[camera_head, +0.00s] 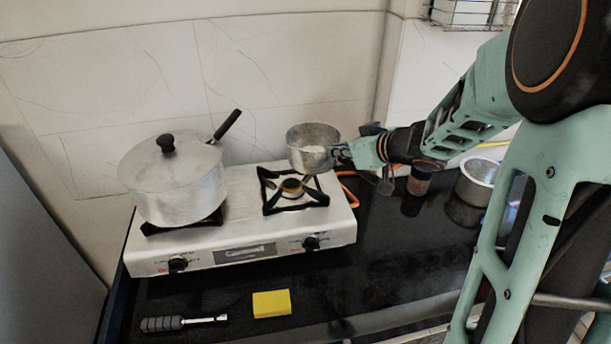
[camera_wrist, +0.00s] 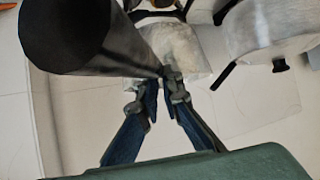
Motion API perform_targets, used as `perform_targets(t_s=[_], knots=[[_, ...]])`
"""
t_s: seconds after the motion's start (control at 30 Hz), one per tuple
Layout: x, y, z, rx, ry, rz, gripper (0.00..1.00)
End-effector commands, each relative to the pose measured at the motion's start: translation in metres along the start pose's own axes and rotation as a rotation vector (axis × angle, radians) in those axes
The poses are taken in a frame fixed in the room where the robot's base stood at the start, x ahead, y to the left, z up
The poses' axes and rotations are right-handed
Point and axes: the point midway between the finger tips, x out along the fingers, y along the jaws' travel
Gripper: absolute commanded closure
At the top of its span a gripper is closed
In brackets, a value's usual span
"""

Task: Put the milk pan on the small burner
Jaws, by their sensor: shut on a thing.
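The milk pan (camera_head: 312,135) is a small grey metal pan, held roughly level above the back of the right burner (camera_head: 292,188), which is bare with a black grate and brass centre. My gripper (camera_head: 340,152) is shut on the milk pan near its wall, on the handle side. In the wrist view, the fingers (camera_wrist: 164,86) meet at the pan (camera_wrist: 188,55), and its dark handle (camera_wrist: 68,35) looms close to the camera. The pan looks apart from the grate, but its exact height is unclear. The left burner is mostly hidden under a large pot.
A large lidded pot (camera_head: 180,187) with a black handle stands on the left of the stove (camera_head: 240,243). A yellow sponge (camera_head: 271,303) and a grey-handled tool (camera_head: 180,323) lie in front. A jar (camera_head: 419,183) and a metal bowl (camera_head: 478,180) stand right.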

Motion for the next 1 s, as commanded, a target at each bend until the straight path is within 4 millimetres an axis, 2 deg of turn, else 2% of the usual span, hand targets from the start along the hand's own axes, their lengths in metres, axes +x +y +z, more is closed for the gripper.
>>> perform_targets(t_s=[0.03,0.1,0.2,0.33,0.57,0.73,0.83,1.0], knots=[[0.015,-0.007,-0.001,-0.002,0.002,-0.005,1.0],[0.032,-0.014,-0.003,-0.002,0.002,-0.004,1.0],[0.056,-0.021,0.008,0.001,0.0,-0.003,1.0],[0.077,-0.028,0.015,0.0,0.002,-0.001,1.0],[0.095,-0.033,0.02,-0.001,0.002,0.0,1.0],[0.111,-0.036,0.04,0.001,0.001,-0.001,1.0],[0.115,-0.035,0.046,0.0,0.002,0.001,1.0],[0.115,-0.035,0.046,-0.002,0.004,0.003,1.0]])
